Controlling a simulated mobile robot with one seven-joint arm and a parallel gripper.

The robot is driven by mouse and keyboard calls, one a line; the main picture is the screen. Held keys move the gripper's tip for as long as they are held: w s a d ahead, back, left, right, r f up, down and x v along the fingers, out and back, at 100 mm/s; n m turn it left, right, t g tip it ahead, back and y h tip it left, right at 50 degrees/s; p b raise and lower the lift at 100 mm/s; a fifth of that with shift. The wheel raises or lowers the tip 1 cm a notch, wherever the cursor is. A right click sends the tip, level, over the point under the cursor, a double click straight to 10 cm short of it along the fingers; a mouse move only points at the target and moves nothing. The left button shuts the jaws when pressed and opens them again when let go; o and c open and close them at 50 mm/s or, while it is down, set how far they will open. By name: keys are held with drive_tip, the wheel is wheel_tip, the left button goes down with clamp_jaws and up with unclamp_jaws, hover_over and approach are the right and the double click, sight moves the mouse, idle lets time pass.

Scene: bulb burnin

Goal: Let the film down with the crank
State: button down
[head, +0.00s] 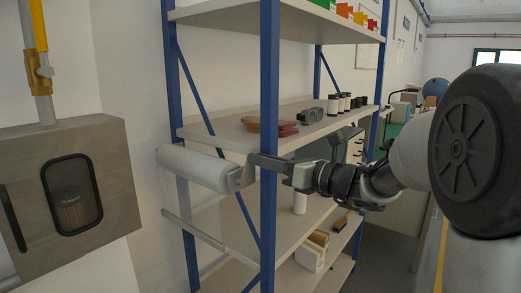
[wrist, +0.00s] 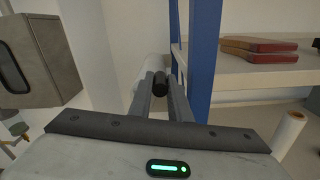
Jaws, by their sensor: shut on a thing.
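A white film roll (head: 190,167) is mounted level at the left side of the blue-posted shelf in the head view. A pale bar (head: 193,229) sits slanted below it. My gripper (head: 256,162) is at the roll's right end, in front of the blue post. In the wrist view, my gripper (wrist: 160,86) has its fingers closed around a black crank handle (wrist: 160,79). The white roll (wrist: 149,66) shows just beyond it, partly hidden by the fingers. The rest of the crank is mostly hidden.
A grey wall cabinet (head: 110,165) with a dark window hangs at the left. The shelf's blue post (head: 269,80) stands close to my gripper. A white cylinder (head: 300,202) stands lower.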

drive_tip(key=shift+w+d+f+m+p, duration=0.2)
drive_tip(key=shift+w+d+m+p, duration=0.1)
drive_tip(key=shift+m+p, duration=0.45)
drive_tip(key=shift+w+d+f+m+p, duration=0.2)
drive_tip(key=shift+w+m+p, duration=0.1)
drive_tip(key=shift+m+p, duration=0.45)
drive_tip(key=c, duration=1.6)
unclamp_jaws()
drive_tip(key=shift+c, duration=0.2)
drive_tip(key=shift+f+b, duration=0.1)
drive_tip(key=shift+b, duration=0.25)
